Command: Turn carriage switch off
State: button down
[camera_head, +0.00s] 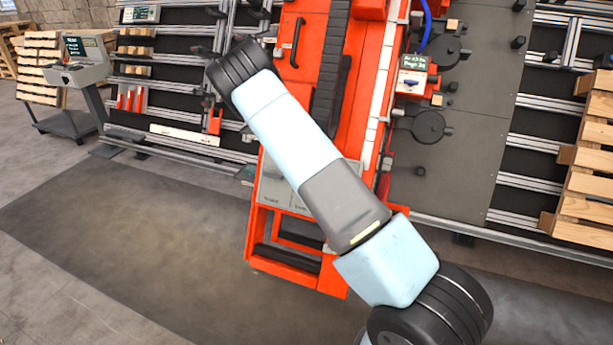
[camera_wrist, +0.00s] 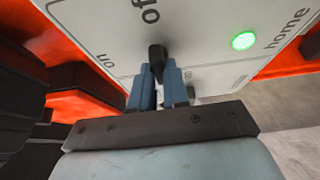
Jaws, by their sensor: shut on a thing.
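The carriage switch (camera_wrist: 156,54) is a small black knob on a pale grey panel (camera_wrist: 215,28) in the wrist view. The word "on" is printed to its left and part of "off" above it. My gripper (camera_wrist: 158,75) has its blue fingertips closed on the knob from both sides. Which mark the knob points at I cannot tell. In the head view, the grey panel (camera_head: 272,190) shows partly on the orange machine's near end. My arm covers part of it, and my gripper and the switch are hidden there.
A lit green light (camera_wrist: 243,41) sits on the panel beside the word "home". The orange machine frame (camera_head: 263,240) surrounds the panel. A console on a stand (camera_head: 80,70) is at the left and wooden pallets (camera_head: 590,190) at the right. Floor at the lower left is clear.

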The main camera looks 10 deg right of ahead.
jog(key=c, duration=1.4)
grip_release()
jog(key=shift+a+f, duration=0.25)
jog(key=shift+o, duration=1.4)
jog(key=shift+d+r, duration=0.1)
jog(key=shift+d, duration=0.05)
jog(key=v, duration=1.3)
jog(key=shift+s, duration=0.3)
jog(key=shift+r, duration=0.15)
jog(key=shift+r, duration=0.1)
